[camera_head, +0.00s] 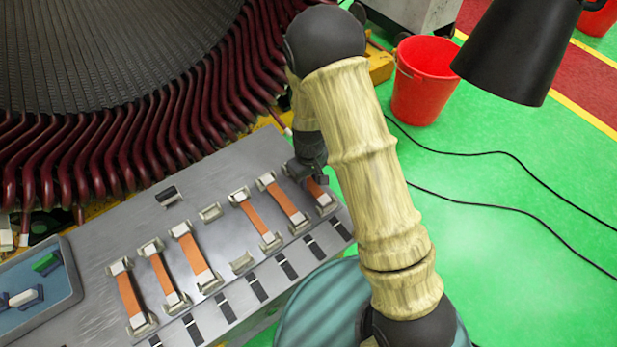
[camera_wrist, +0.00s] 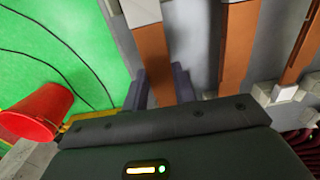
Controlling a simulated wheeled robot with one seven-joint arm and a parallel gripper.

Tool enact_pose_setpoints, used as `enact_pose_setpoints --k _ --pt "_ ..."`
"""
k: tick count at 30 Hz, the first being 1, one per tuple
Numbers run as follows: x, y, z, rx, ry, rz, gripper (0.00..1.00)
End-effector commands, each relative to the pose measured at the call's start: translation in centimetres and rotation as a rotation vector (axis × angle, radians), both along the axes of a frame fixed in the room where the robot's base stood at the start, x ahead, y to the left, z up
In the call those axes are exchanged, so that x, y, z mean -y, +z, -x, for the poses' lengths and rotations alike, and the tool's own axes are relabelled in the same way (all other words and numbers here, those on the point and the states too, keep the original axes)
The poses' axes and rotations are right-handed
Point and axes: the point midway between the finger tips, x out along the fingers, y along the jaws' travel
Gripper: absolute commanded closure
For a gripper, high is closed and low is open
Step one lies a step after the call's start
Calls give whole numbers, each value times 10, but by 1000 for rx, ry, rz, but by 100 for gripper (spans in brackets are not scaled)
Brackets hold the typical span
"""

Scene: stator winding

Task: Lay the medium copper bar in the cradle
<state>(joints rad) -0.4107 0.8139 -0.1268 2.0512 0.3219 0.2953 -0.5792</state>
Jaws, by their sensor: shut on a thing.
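My gripper (camera_head: 311,177) is shut on a copper bar (camera_head: 317,189) at the right end of the metal plate. In the wrist view the two fingers (camera_wrist: 160,88) stand on either side of this bar (camera_wrist: 153,50), and its pale end block shows at the top. The bar's far end is hidden behind the gripper; its near end is at a holder, but I cannot tell whether it is seated. A pair of empty holders, the far one (camera_head: 210,212) and the near one (camera_head: 242,262), stands mid-plate. I cannot tell which bar is the medium one.
Several other copper bars lie on the plate in holders: some left (camera_head: 195,256) of the empty pair, others right (camera_head: 288,203). A blue tray (camera_head: 72,292) with small parts is at far left. Dark red stator coils (camera_head: 150,140) rise behind. A red bucket (camera_head: 424,80) stands on the floor.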

Motion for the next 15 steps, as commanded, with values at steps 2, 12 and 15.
enact_pose_setpoints --k 2,12,15 --pt "0 1 0 1 0 -1 100" --pt "0 1 0 1 0 -1 47" --pt "0 1 0 1 0 -1 47"
